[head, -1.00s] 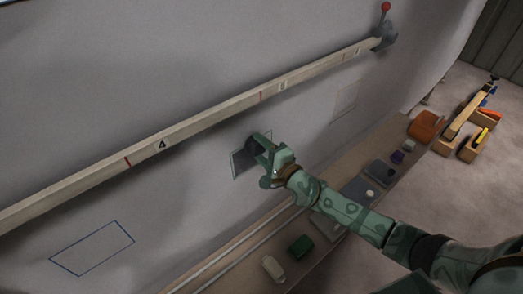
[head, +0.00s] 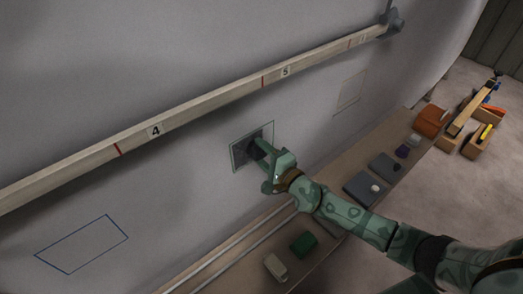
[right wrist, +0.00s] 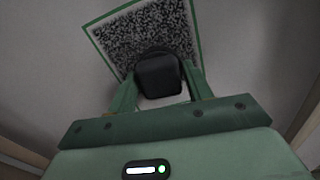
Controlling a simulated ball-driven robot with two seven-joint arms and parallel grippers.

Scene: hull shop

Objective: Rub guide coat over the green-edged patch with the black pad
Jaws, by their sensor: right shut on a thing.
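The green-edged patch (head: 238,157) is on the pale hull wall, below the wooden batten. Dark speckled coat covers most of it in the right wrist view (right wrist: 118,38), with a paler strip along the lower edge beside the pad. My right gripper (head: 264,156) is shut on the black pad (head: 254,149). The pad (right wrist: 160,76) sits between the two green fingers in the right wrist view and lies over the lower middle of the patch, seemingly against it. The pad and fingers hide part of the patch. My left gripper is not in view.
The batten (head: 205,107) crosses the wall above the patch. A blue-outlined patch (head: 80,244) is lower left; a faint outlined one (head: 350,92) is right. The bench below carries a green block (head: 303,244), a pale block (head: 275,267), a grey tray (head: 360,190) and an orange-brown box (head: 430,121).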

